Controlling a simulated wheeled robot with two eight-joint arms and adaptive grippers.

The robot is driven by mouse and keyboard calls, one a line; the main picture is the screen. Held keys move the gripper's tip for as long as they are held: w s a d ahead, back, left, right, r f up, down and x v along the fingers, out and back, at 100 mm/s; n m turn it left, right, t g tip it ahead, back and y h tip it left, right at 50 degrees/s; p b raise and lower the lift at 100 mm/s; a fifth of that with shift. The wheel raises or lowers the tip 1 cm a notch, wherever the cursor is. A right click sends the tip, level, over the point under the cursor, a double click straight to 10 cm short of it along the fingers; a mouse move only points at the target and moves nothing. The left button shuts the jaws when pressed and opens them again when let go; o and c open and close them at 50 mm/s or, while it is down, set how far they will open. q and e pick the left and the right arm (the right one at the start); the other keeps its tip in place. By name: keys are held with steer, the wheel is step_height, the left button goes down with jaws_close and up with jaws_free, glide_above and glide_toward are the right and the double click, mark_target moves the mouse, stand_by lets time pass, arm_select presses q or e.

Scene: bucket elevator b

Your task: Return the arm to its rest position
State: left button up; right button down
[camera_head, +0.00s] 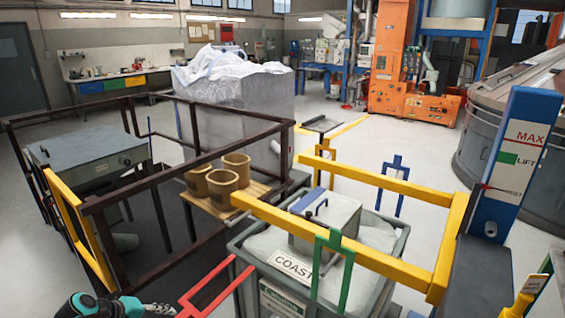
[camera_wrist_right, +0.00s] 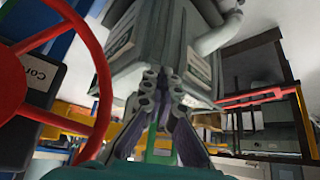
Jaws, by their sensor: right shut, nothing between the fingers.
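My right gripper (camera_wrist_right: 160,92) shows in the right wrist view, with its fingers shut and empty. A red wheel (camera_wrist_right: 98,100) is left of it, and a grey bin with labels (camera_wrist_right: 150,45) fills the space beyond the fingers. I cannot tell whether the fingers touch anything. In the head view a teal and black part of my left arm comes in at the bottom left edge, with the left gripper (camera_head: 155,308) at its end. It is small and cut off, so its jaws cannot be read. My right arm is not seen in the head view.
Open floor lies behind.

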arm_select(q)
steer(key=s+d+r+m+y, duration=0.2)
steer(key=s+d+r+m, duration=0.1)
steer(key=s+d+m, duration=0.2)
steer(key=s+d+r+m+y, duration=0.2)
steer(key=s+d+r+m, duration=0.1)
steer(key=s+d, duration=0.6)
steer(key=d+m, duration=0.1)
steer(key=d, duration=0.3)
steer(key=shift+d+r+m, duration=0.15)
steer(key=shift+r+m, duration=0.25)
